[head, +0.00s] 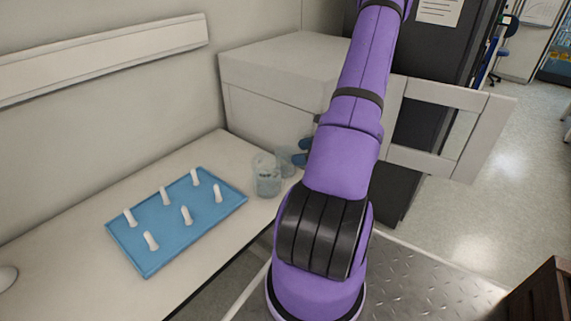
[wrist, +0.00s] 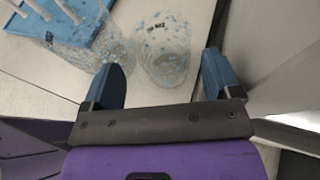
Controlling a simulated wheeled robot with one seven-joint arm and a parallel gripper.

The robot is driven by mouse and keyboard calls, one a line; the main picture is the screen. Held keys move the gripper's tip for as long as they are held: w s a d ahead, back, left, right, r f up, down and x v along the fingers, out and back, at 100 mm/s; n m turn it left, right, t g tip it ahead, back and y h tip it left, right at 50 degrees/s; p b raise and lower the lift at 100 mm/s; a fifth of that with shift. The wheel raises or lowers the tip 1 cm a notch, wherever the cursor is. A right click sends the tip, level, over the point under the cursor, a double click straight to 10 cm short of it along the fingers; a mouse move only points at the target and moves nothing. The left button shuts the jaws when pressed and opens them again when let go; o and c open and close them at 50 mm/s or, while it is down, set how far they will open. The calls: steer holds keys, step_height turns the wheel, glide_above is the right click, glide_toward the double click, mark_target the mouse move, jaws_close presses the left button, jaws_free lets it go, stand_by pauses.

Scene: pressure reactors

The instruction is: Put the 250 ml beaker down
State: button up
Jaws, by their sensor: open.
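Two clear glass beakers stand side by side on the pale bench. One beaker (head: 266,180) is nearer the blue peg tray; the other beaker (head: 286,160) is just behind it, beside my gripper. In the wrist view the nearer-to-gripper beaker (wrist: 163,48) stands ahead of the space between my fingertips, and the other beaker (wrist: 92,48) is to its left. I cannot read which one is 250 ml. My gripper (wrist: 165,72) is open, its two blue fingers apart with nothing held between them. In the head view its fingers (head: 301,152) are mostly hidden behind my arm.
A blue tray (head: 142,263) with several white pegs lies left of the beakers. A pale box-like cabinet (head: 275,100) stands behind, with an open framed door (head: 468,135) to the right. The bench edge is close to the beakers. Bare bench lies at the left front.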

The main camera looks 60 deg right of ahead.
mark_target(277, 150)
steer(key=x, duration=0.5)
steer(key=shift+w+d, duration=0.1)
steer(key=c, duration=0.8)
steer(key=shift+r, duration=0.1)
steer(key=shift+r, duration=0.8)
steer(key=s+d+r, duration=0.1)
steer(key=s+d, duration=0.1)
steer(key=s, duration=0.6)
steer(key=s+d, duration=0.3)
steer(key=s, duration=0.6)
steer(key=shift+s+r, duration=0.2)
steer(key=shift+r, duration=0.2)
